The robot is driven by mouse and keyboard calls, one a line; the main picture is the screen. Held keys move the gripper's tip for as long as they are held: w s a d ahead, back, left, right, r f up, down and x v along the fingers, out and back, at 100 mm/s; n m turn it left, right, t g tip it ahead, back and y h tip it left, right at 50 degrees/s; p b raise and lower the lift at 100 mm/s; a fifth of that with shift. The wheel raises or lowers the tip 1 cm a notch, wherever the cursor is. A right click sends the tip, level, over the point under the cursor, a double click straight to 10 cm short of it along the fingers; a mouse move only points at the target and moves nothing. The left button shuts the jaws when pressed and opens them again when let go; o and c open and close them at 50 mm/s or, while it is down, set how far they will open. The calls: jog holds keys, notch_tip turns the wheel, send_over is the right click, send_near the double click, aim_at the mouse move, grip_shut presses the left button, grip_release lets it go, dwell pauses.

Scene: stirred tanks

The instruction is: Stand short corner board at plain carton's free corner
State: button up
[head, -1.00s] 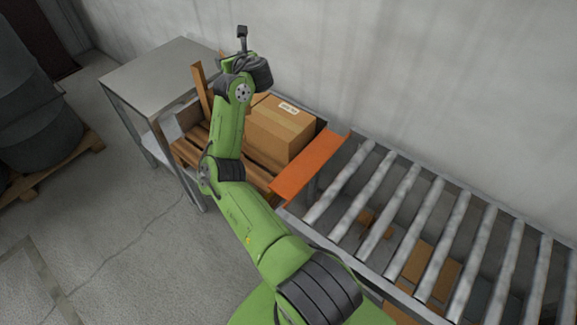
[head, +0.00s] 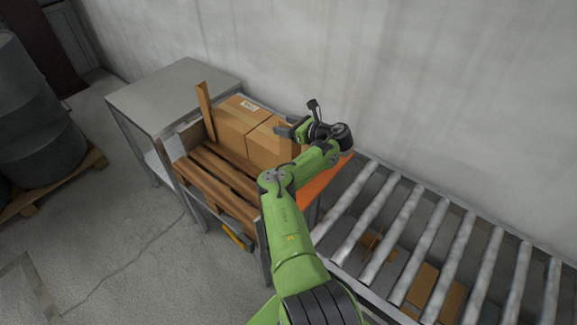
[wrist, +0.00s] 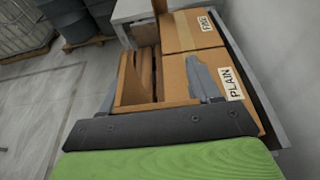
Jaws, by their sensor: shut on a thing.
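The plain carton (head: 262,146), a brown box on the pallet, reads PLAIN on its label (wrist: 232,84) in the wrist view. My gripper (head: 287,131) is over its right end in the head view. In the wrist view my gripper (wrist: 158,96) is shut on the short corner board (wrist: 130,82), a brown angled piece between the fingers. The board is beside the plain carton; I cannot tell whether they touch. Its lower end is hidden. Another labelled carton (head: 233,115) stands against the plain one, also seen in the wrist view (wrist: 190,32).
A taller brown board (head: 206,110) stands upright at the pallet's (head: 215,180) left. An orange plate (head: 322,190) lies between the pallet and the roller conveyor (head: 420,235). A grey table (head: 170,92) stands at left, and the wall is close behind.

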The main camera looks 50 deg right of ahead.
aim_at(287, 152)
notch_tip(287, 152, down, 12)
jog(key=shift+f+b, duration=0.2)
jog(key=shift+b, duration=0.95)
jog(key=shift+f, duration=0.2)
jog(key=o, duration=1.5)
jog(key=shift+r, duration=0.1)
